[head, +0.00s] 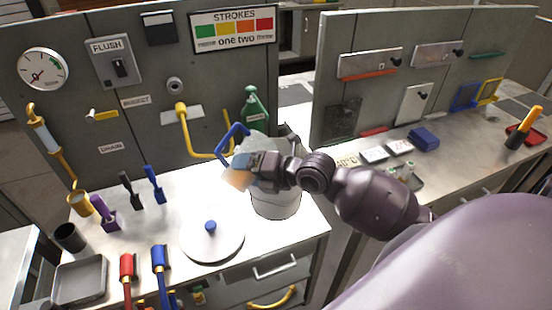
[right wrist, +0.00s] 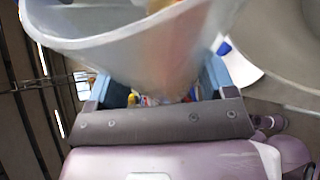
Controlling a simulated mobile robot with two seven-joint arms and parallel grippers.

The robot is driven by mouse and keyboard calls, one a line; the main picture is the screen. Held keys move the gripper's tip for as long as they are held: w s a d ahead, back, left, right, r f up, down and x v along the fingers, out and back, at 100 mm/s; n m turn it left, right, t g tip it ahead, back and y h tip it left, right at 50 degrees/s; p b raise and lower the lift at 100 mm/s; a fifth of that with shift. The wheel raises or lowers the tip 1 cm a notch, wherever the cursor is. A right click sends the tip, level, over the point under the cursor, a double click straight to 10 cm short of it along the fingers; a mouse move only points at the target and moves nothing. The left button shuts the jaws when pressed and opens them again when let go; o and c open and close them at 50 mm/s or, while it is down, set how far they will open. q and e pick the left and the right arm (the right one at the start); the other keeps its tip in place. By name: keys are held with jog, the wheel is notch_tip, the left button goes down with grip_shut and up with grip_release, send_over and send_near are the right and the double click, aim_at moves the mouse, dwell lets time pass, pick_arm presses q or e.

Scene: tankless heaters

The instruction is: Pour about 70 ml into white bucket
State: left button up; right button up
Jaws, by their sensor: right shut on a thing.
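My right gripper (head: 257,167) is shut on a translucent jug (head: 239,180) that looks tilted, with an orange tint low on its left side. The jug also fills the upper part of the right wrist view (right wrist: 130,45), between the fingers (right wrist: 160,95). A whitish bucket (head: 277,207) stands on the bench just below and behind my gripper. Its rim and inside are mostly hidden by my gripper and the jug. I cannot tell whether any liquid is flowing. My left gripper is not in view.
A round white lid (head: 212,244) with a blue knob lies left of the bucket. A green spray bottle (head: 254,108) stands behind. A yellow pipe (head: 186,135) juts from the back panel. Blue and red-handled tools (head: 158,262) and a grey tray (head: 80,280) are at the left.

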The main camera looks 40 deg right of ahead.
dwell(0.4)
jog(key=shift+m, duration=0.3)
dwell(0.6)
jog(key=shift+y, duration=0.3)
dwell(0.4)
jog(key=shift+b, duration=0.3)
dwell(0.4)
jog(key=shift+r+p, duration=0.2)
jog(key=shift+p, duration=0.2)
jog(key=shift+r+n+h+p, duration=0.15)
jog(key=shift+n+h+p, duration=0.6)
jog(key=shift+n, duration=0.15)
jog(key=shift+d+f+h, duration=0.1)
jog(key=shift+f+h, duration=0.1)
jog(key=shift+h, duration=0.05)
